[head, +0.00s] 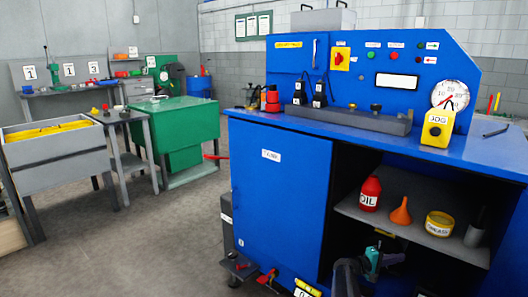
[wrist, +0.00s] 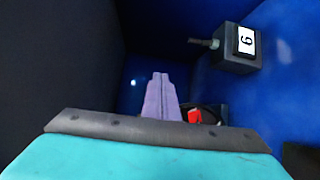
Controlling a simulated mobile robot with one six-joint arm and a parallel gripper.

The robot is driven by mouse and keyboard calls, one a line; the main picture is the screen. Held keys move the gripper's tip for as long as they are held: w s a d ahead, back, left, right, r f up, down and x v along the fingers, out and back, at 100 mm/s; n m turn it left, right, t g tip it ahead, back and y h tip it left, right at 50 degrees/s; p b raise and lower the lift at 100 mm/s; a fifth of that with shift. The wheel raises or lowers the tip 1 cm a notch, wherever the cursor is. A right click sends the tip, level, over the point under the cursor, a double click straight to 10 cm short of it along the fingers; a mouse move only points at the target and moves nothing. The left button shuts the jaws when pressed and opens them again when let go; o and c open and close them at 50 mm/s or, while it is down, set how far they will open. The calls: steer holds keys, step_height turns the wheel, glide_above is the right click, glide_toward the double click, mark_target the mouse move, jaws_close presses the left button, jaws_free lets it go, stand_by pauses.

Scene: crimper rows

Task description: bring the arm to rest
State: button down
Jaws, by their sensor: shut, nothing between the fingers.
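My gripper (wrist: 160,82) shows in the wrist view as two purple-grey fingers pressed together, with nothing between them. It points into a dark blue space. In the head view, part of my arm with a teal piece is low in front of the dark lower opening of the blue bench (head: 282,205), below its shelf. The fingertips cannot be made out there.
In the wrist view a dark block with a number label (wrist: 245,42) is at the upper right, and a red item (wrist: 194,117) is beside the fingers. The shelf (head: 410,232) holds a red oil bottle (head: 370,194), an orange funnel (head: 401,212) and a yellow tin (head: 439,224). Open floor lies left.

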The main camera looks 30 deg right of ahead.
steer(key=w+a+f+n+t+y+p, duration=0.1)
steer(key=w+a+f+p, duration=0.15)
steer(key=a, duration=0.75)
steer(key=w+a+f+n+t+y+p, duration=0.15)
steer(key=a+f+p, duration=0.25)
steer(key=a, duration=0.6)
steer(key=w+a+f+n+t+y+p, duration=0.1)
steer(key=w+a+f+y+p, duration=0.2)
steer(key=a, duration=0.7)
steer(key=s+a+f+g+y+p, duration=0.1)
steer(key=s+a+f+y+p, duration=0.1)
steer(key=s+a, duration=0.7)
steer(key=s+a+f+m+g+y+p, duration=0.1)
steer(key=s+a+y, duration=0.4)
steer(key=a, duration=1.2)
steer(key=s+a+f+g+y+p, duration=0.2)
steer(key=s+a+f+y+p, duration=0.1)
steer(key=s+a, duration=0.9)
steer(key=shift+s+a+f+g+y+p, duration=0.15)
steer(key=shift+s+a+g+y+p, duration=0.3)
steer(key=shift+y+p, duration=0.35)
steer(key=shift+s+m, duration=0.1)
steer(key=shift+m, duration=0.15)
